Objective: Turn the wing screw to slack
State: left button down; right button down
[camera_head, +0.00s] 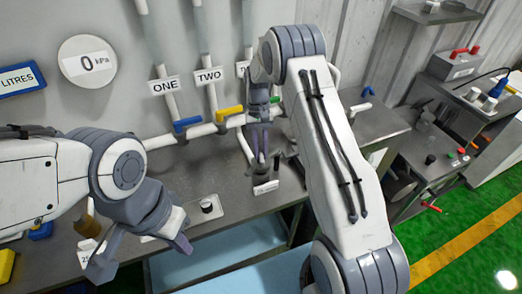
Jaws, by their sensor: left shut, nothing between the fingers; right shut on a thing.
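My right gripper (259,158) points down over the bench in front of the wall pipes. Its narrow fingers are shut close together above a small stand with a white label (265,187). The wing screw cannot be made out clearly; it seems to be at the fingertips, hidden by them. My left gripper (183,244) is at the lower left, above the bench's front part. It is shut with nothing held, and is well apart from the stand.
Pipes marked ONE and TWO carry a blue handle (187,124) and a yellow handle (229,113). A round gauge (87,62) reads 0 kPa. A black knob on a white plate (210,207) sits between my grippers. A second bench with devices (455,65) stands at the right.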

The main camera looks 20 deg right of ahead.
dwell(0.4)
jog(key=c, duration=0.8)
grip_release()
jog(key=shift+w+r, duration=0.2)
jog(key=shift+r, duration=0.1)
jog(key=b+v, duration=0.3)
jog(key=v, duration=0.6)
jog(key=shift+r, duration=0.35)
jog(key=shift+w, duration=0.15)
